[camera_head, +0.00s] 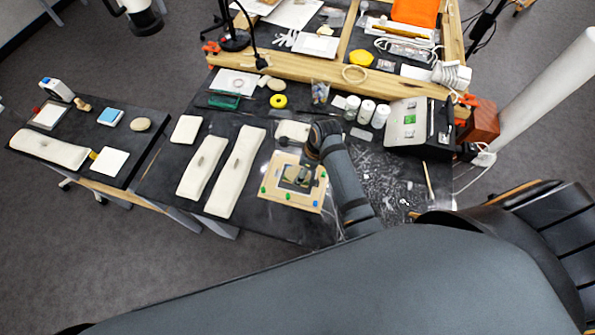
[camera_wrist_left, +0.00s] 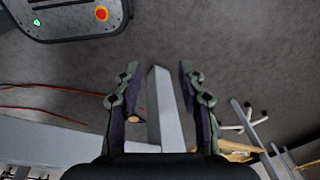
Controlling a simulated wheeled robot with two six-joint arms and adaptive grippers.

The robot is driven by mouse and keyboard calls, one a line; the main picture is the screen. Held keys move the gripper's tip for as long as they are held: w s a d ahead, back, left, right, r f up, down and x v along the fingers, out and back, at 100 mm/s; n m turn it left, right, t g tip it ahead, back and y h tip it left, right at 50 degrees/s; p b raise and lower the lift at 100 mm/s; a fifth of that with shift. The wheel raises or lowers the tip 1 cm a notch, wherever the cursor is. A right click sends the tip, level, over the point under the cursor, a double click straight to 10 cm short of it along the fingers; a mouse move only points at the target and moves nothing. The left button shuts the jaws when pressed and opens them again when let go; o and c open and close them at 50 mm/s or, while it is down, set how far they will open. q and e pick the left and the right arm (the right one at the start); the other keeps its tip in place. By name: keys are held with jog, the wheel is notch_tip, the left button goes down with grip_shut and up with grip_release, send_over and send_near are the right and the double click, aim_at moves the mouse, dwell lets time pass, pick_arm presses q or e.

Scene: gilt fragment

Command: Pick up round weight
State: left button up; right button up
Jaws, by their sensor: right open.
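A round cream pad (camera_head: 140,124), which looks like a round weight, lies on the left side table. Two smaller cream rounded pieces (camera_head: 276,85) lie together near the back of the main table; I cannot tell which of these round things is the weight named. My right gripper (camera_head: 300,176) is open above the wooden board with coloured pegs (camera_head: 283,196), well away from the round pad. Its fingertips are small and partly dark against the board. My left gripper (camera_wrist_left: 159,68) is open and empty over the floor in the left wrist view.
Long cream pads (camera_head: 237,172) lie left of the board. Small loose fragments (camera_head: 378,178) cover the table right of my right arm. The side table (camera_head: 118,174) is separate.

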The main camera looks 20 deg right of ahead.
aim_at(297, 174)
jog(key=x, duration=0.2)
jog(key=shift+a+f, duration=0.15)
jog(key=shift+f, duration=0.2)
jog(key=shift+w, duration=0.1)
jog(key=c, duration=1.4)
pick_arm(q)
jog(key=shift+s+r, duration=0.4)
jog(key=shift+s, duration=0.4)
pick_arm(e)
jog(key=shift+c, duration=0.6)
jog(key=shift+r, duration=0.1)
